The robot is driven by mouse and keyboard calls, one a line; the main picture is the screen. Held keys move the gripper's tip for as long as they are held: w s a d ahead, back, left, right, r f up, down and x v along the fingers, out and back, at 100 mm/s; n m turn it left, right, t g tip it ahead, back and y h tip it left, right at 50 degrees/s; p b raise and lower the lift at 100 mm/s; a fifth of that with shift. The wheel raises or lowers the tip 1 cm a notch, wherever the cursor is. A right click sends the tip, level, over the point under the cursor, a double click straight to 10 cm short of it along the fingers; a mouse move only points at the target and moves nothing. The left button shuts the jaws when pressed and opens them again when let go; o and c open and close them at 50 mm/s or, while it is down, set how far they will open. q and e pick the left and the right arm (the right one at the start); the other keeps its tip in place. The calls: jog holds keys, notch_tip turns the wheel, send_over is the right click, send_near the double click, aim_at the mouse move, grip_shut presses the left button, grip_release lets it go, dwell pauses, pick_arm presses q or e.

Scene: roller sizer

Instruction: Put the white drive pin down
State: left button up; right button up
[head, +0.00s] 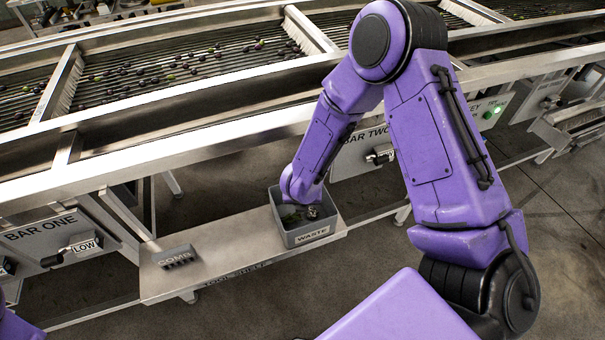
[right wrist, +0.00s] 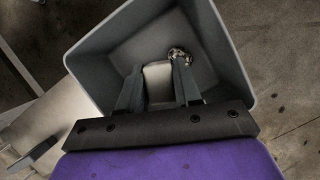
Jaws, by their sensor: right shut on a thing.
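My right gripper (right wrist: 160,82) reaches down into the grey waste bin (right wrist: 222,45). Its two dark fingers are shut on a pale, blocky piece, which I take as the white drive pin (right wrist: 158,78). In the head view the right gripper (head: 300,207) is inside the waste bin (head: 312,236) on the tool shelf, and the pin cannot be made out there. Whether the pin touches the bin floor I cannot tell. My left gripper is out of view.
A speckled round thing (right wrist: 180,55) lies in the bin beside the fingertips. The tool shelf (head: 225,265) is bare between the bin and the grey comb holder (head: 176,257). Behind stands the roller sizer with its metal rail (head: 100,180) and the BAR TWO panel (head: 352,157).

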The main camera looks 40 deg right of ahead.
jog(key=shift+f, duration=0.25)
jog(key=shift+f+b, duration=0.3)
jog(key=shift+b, duration=0.1)
jog(key=o, duration=1)
jog(key=shift+r, duration=0.1)
